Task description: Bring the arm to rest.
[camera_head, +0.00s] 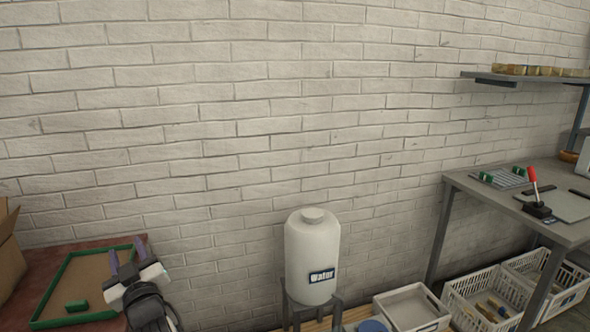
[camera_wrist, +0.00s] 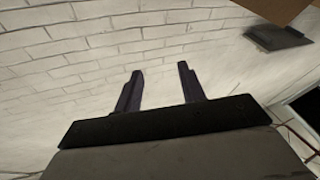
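My gripper (camera_head: 124,262) is at the lower left of the head view, in front of the right side of a green-rimmed tray (camera_head: 62,268). Its two dark fingers stand apart with nothing between them. In the wrist view my gripper (camera_wrist: 158,88) shows the same two fingers spread, with only the white brick wall behind them. How high the gripper is above the tray is hard to tell.
The tray lies on a reddish table (camera_head: 30,262) beside a cardboard box (camera_head: 8,255). A white water tank (camera_head: 312,255) stands on a stand at the centre. White crates (camera_head: 470,305) sit below a grey workbench (camera_head: 480,190) at the right. A shelf (camera_head: 520,78) hangs above.

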